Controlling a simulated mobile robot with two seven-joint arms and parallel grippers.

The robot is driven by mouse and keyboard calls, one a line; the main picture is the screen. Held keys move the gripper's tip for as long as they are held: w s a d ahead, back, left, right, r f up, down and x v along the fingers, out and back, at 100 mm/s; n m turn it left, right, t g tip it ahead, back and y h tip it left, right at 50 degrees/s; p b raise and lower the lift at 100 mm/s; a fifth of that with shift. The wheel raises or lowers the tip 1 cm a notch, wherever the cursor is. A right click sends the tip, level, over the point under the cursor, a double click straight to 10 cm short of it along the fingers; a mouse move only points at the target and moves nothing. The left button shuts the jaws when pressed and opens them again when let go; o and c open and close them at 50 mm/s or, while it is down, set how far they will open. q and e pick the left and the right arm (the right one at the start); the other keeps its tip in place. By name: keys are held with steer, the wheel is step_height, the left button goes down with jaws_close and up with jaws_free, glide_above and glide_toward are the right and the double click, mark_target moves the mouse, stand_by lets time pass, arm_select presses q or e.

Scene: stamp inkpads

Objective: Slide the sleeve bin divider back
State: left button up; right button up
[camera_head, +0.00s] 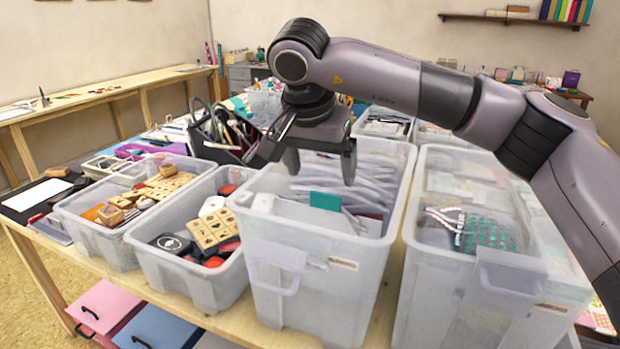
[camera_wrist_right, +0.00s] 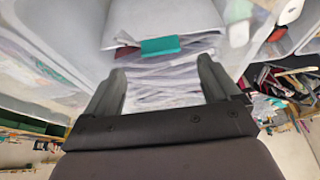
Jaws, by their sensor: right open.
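The sleeve bin (camera_head: 312,291) is a tall translucent tub in the middle of the bench, holding a stack of grey-white sleeves (camera_head: 375,172). A teal tab (camera_head: 325,201) stands up near the front part of the sleeves; I take it as the divider's tab, and the divider's lower part is hidden. My right gripper (camera_head: 320,165) is open and empty above the bin, behind the tab, pointing down. In the right wrist view, the teal tab (camera_wrist_right: 160,46) lies beyond the spread fingertips (camera_wrist_right: 160,82), apart from them. My left gripper is not in view.
A bin of wooden stamps and inkpads (camera_head: 190,285) stands close on the left, with another stamp bin (camera_head: 95,248) beyond it. A large translucent bin (camera_head: 440,310) stands close on the right. A dark tool caddy (camera_head: 215,150) is behind left. Bin rims surround the gripper.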

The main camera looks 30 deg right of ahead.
mark_target(325, 195)
steer(key=shift+x, duration=3.55)
steer(key=shift+r, duration=0.1)
steer(key=c, duration=1.5)
